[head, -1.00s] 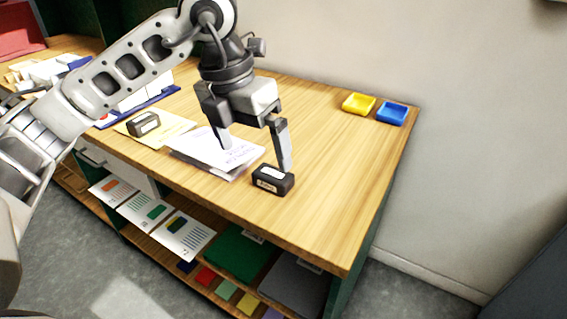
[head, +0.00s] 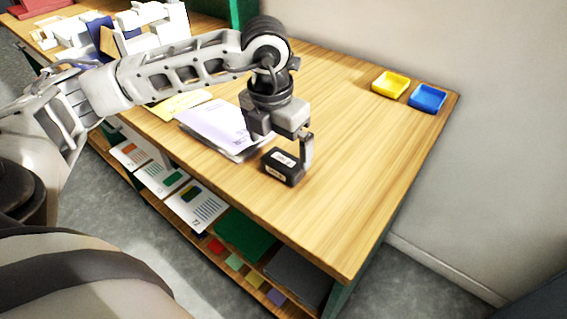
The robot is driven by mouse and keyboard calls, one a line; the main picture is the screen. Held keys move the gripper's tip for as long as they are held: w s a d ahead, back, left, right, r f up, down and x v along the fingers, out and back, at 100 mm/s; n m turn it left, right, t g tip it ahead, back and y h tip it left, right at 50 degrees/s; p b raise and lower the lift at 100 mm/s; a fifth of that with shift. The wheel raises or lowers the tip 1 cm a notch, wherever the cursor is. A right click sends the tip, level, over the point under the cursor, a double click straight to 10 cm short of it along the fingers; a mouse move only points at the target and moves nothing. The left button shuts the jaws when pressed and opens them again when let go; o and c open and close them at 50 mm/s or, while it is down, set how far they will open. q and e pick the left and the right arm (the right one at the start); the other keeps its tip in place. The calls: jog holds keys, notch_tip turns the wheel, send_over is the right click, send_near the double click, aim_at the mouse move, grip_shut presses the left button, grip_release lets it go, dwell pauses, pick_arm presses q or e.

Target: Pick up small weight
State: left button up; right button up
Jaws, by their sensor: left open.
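The small weight (head: 281,171), a dark block with white labels, is on the wooden table (head: 345,170) near its front edge in the head view. My left gripper (head: 284,148) is right above it, pointing down and open. One finger shows at the weight's right side, very close to it; whether it touches I cannot tell. The other finger is mostly hidden. My right gripper is not in view.
A stack of papers (head: 215,125) lies just left of the weight, with a yellow sheet (head: 182,103) beyond. A yellow tray (head: 390,84) and a blue tray (head: 427,98) stand at the back right. The table's right part is clear. Cards and colored squares fill the shelf below.

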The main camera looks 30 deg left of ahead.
aim_at(284, 159)
pick_arm(q)
jog(key=f, duration=0.3)
jog(key=w+f+p, duration=0.1)
jog(key=f, duration=0.1)
jog(key=shift+d, duration=0.3)
jog(key=c, duration=1.2)
jog(key=shift+r, duration=0.1)
jog(key=shift+c, duration=0.8)
